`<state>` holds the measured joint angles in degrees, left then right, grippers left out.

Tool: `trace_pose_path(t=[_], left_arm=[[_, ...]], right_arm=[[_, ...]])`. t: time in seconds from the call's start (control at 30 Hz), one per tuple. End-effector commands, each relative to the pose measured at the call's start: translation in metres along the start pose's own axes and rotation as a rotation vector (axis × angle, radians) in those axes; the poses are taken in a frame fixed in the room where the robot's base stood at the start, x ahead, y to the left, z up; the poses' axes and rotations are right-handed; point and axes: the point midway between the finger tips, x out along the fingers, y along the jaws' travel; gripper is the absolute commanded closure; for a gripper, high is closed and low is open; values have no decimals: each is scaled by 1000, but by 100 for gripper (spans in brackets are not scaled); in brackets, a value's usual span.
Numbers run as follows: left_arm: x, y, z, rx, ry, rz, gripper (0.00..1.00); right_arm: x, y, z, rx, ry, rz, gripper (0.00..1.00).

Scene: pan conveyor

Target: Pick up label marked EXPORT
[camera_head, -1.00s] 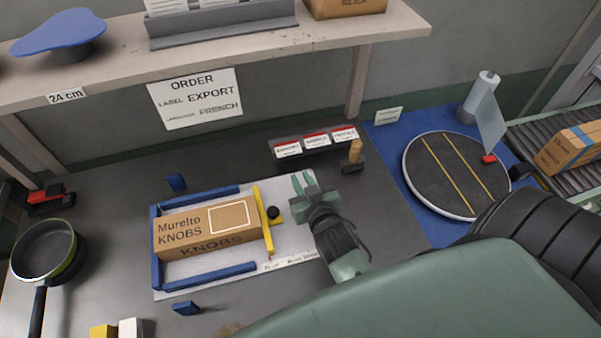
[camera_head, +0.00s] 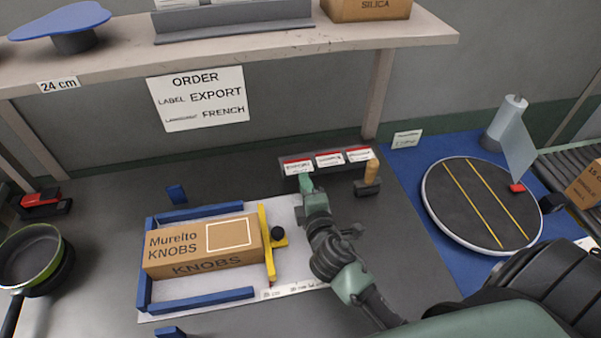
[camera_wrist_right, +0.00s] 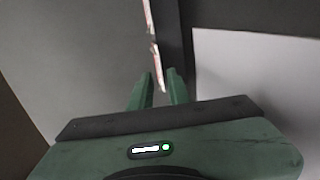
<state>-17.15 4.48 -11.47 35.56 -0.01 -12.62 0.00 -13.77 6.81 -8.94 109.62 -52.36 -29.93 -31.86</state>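Several red-topped white labels stand in a dark holder (camera_head: 318,160) at the back of the bench. The leftmost label (camera_head: 298,168) appears to read EXPORT, though the print is small. My right gripper (camera_head: 305,182) is right in front of this label, its fingertips at the label's lower edge. In the right wrist view the two green fingers (camera_wrist_right: 160,84) are apart, with a label edge (camera_wrist_right: 159,68) beyond and between their tips. I cannot tell whether they touch it. My left gripper is not in view.
A Murelto KNOBS carton (camera_head: 203,247) lies in a blue-railed fixture with a yellow stop (camera_head: 267,245). A wooden-handled stamp (camera_head: 370,175) stands right of the gripper. A round turntable (camera_head: 480,205) is further right. An order sheet (camera_head: 198,98) hangs below the shelf (camera_head: 230,52).

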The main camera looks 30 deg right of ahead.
Motion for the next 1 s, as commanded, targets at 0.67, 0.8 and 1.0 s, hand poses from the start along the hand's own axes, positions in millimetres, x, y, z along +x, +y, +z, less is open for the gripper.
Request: trace_pose_path(t=[0.67, 0.8, 1.0], left_arm=[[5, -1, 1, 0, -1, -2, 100], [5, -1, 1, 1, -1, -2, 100], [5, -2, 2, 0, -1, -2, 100]], right_arm=[[48, -1, 0, 2, -1, -1, 83], [48, -1, 0, 2, -1, -1, 87], [47, -1, 0, 2, -1, -1, 100]])
